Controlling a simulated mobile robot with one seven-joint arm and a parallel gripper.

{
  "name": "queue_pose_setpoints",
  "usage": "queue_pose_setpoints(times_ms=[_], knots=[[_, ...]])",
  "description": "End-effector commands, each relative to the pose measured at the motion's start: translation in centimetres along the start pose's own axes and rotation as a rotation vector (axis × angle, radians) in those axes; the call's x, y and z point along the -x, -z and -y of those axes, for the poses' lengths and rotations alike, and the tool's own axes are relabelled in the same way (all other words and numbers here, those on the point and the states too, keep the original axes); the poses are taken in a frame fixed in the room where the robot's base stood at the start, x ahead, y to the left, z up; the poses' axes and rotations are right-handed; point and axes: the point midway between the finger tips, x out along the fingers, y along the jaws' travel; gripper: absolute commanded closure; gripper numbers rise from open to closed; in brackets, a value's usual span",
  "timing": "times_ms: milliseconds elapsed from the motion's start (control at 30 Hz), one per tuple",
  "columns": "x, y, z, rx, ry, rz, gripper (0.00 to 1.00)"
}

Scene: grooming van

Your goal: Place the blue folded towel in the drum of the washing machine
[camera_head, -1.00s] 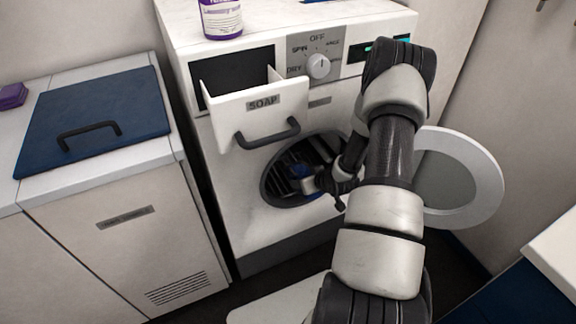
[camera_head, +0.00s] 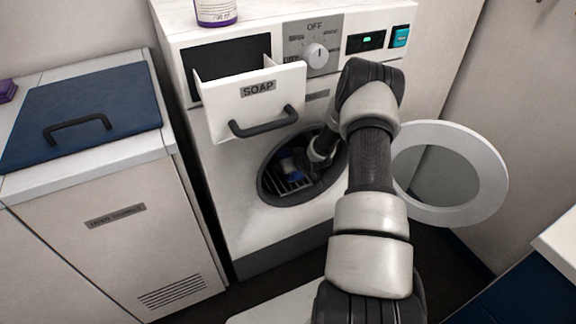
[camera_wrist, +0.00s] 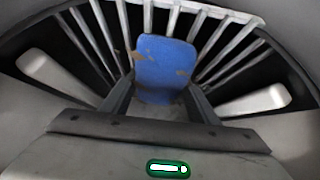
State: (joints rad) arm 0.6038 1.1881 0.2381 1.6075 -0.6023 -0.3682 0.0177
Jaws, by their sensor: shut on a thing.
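The blue folded towel (camera_wrist: 165,65), with brownish patches, is held between the fingers of my gripper (camera_wrist: 162,100) in the wrist view. Slatted ribs of the drum (camera_wrist: 215,30) surround it, with pale paddles at both sides. My gripper (camera_head: 300,168) reaches through that opening and is partly hidden by the dark interior and my arm. I cannot tell whether the towel touches the drum wall.
The round door (camera_head: 490,170) stands open at the right of the opening. The soap drawer (camera_head: 225,105) is pulled out above it. A purple-labelled bottle (camera_head: 215,8) stands on top. A cabinet with a blue lid (camera_head: 130,100) is at the left.

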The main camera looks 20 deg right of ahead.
Motion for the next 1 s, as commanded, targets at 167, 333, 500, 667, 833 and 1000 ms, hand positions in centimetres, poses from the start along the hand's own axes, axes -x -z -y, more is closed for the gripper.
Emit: queue_pose_setpoints(times_ms=[167, 333, 500, 667, 833, 1000], knots=[[0.1, 0.1, 0.0, 0.0, 0.0, -0.001, 0.72], [-0.1, -0.1, 0.0, 0.0, 0.0, -0.001, 0.34], [-0.1, -0.1, 0.0, 0.0, 0.0, -0.001, 0.27], [0.0, 0.0, 0.0, 0.0, 0.0, -0.001, 0.27], [1.5, 0.4, -0.1, 0.001, -0.001, -0.002, 0.27], [5.1, 0.5, -0.1, 0.0, -0.002, -0.001, 0.27]])
